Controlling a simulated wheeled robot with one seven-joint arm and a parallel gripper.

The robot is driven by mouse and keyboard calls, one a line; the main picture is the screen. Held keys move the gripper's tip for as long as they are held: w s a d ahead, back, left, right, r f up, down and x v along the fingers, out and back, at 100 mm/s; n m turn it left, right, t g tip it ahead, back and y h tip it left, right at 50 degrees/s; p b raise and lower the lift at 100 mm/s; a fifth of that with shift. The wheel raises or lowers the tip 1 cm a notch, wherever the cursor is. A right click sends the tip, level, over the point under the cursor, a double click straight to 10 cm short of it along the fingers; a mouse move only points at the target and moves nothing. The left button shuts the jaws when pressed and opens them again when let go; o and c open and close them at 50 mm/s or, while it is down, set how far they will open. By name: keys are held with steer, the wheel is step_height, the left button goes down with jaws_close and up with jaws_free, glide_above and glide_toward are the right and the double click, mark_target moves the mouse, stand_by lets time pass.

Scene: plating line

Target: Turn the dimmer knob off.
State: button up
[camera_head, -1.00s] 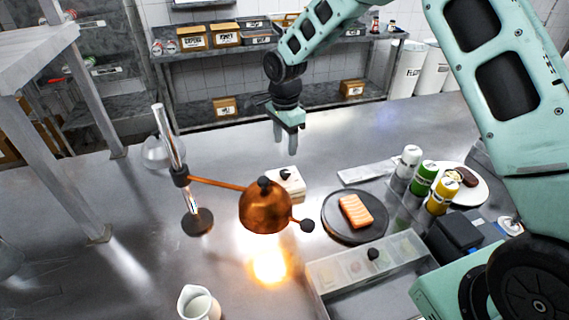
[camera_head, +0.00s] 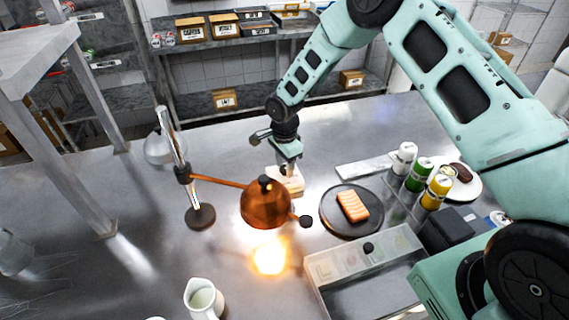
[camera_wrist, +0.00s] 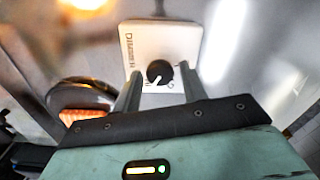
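The dimmer box (camera_head: 294,188) is a small white box on the steel counter, behind the copper heat lamp. In the wrist view, its white face (camera_wrist: 140,38) carries dark lettering and a round black dimmer knob (camera_wrist: 159,72) with a pale pointer line towards the lower left. My gripper (camera_wrist: 160,84) is open, with one finger on each side of the knob; I cannot tell whether either touches it. In the head view, my gripper (camera_head: 286,171) points down over the box and hides the knob. The copper heat lamp (camera_head: 266,205) is lit, with a bright orange-white glow below it.
The lamp's stand (camera_head: 201,216) is left of the box. A dark plate (camera_head: 334,226) with salmon (camera_head: 352,206) lies to the right, near several bottles and a lidded bin (camera_head: 320,268). A white jug (camera_head: 203,300) stands in front. The counter behind the box is mostly clear.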

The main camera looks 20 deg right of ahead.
steer(key=c, duration=0.6)
steer(key=shift+n+b, duration=0.3)
steer(key=shift+f+n+b, duration=0.15)
steer(key=shift+n+b, duration=0.7)
steer(key=shift+n, duration=0.05)
steer(key=n+b, duration=0.1)
steer(key=n, duration=0.1)
steer(key=shift+n+b, duration=0.3)
steer(key=shift+b, duration=0.1)
steer(key=n+b, duration=0.2)
steer(key=n, duration=0.4)
steer(key=shift+b, duration=0.4)
steer(key=n, duration=0.3)
steer(key=n+b, duration=0.1)
steer(key=n, duration=0.2)
steer(key=shift+r+n, duration=0.2)
steer(key=shift+n, duration=0.1)
steer(key=n, duration=0.6)
steer(key=shift+w+b, duration=0.1)
steer(key=shift+b, duration=0.25)
steer(key=shift+n, duration=0.3)
